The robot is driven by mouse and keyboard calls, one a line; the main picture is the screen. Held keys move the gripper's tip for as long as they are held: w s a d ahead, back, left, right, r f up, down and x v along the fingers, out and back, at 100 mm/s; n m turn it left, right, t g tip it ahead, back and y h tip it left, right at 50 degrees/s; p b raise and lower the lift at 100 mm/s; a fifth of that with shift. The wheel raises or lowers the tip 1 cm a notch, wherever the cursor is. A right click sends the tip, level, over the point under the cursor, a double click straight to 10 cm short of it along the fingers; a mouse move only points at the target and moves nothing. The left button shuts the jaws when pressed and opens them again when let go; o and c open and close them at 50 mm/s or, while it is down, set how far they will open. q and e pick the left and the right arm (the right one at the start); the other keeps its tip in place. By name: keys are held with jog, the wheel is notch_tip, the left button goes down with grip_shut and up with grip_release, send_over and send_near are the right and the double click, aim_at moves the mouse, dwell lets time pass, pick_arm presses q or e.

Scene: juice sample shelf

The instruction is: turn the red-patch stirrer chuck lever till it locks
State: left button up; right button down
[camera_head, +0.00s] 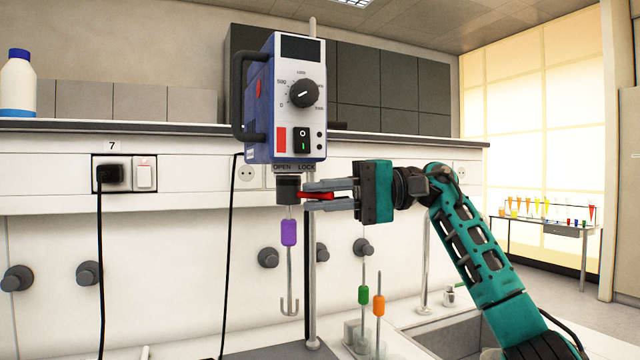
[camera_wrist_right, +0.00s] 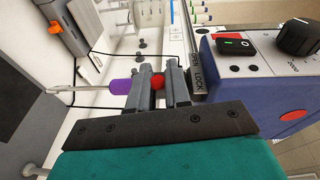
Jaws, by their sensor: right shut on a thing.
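The stirrer (camera_head: 290,100) is a blue box with a light front, a dial, a rocker switch and a red patch (camera_head: 281,140). Its dark chuck (camera_head: 288,188) hangs below the OPEN and LOCK label (camera_head: 294,168). A hooked rod with a purple collar (camera_head: 289,232) hangs upright from the chuck. The red lever (camera_head: 316,196) points right from the chuck, beneath LOCK. My right gripper (camera_head: 322,195) is shut on the lever, coming from the right. In the right wrist view, the lever's red end (camera_wrist_right: 158,82) shows between the fingers. My left gripper is not in view.
A vertical support rod (camera_head: 310,270) stands just behind the chuck. Green-collared (camera_head: 363,294) and orange-collared (camera_head: 379,305) rods stand lower right, near a sink (camera_head: 455,335). A black cable (camera_head: 229,260) hangs left of the stirrer. A bottle (camera_head: 18,85) stands on the shelf at left.

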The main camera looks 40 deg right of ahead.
jog(key=shift+w+d+n+g, duration=0.1)
jog(key=shift+d+n+g, duration=0.05)
jog(key=shift+n+g, duration=0.2)
dwell(0.3)
jog(key=c, duration=1.2)
grip_release()
jog(key=shift+o, duration=0.2)
jog(key=f+v, duration=0.1)
jog(key=v, duration=1.1)
jog(key=shift+d+r+p, duration=0.35)
jog(key=shift+d+p, duration=0.1)
jog(key=shift+d, duration=0.05)
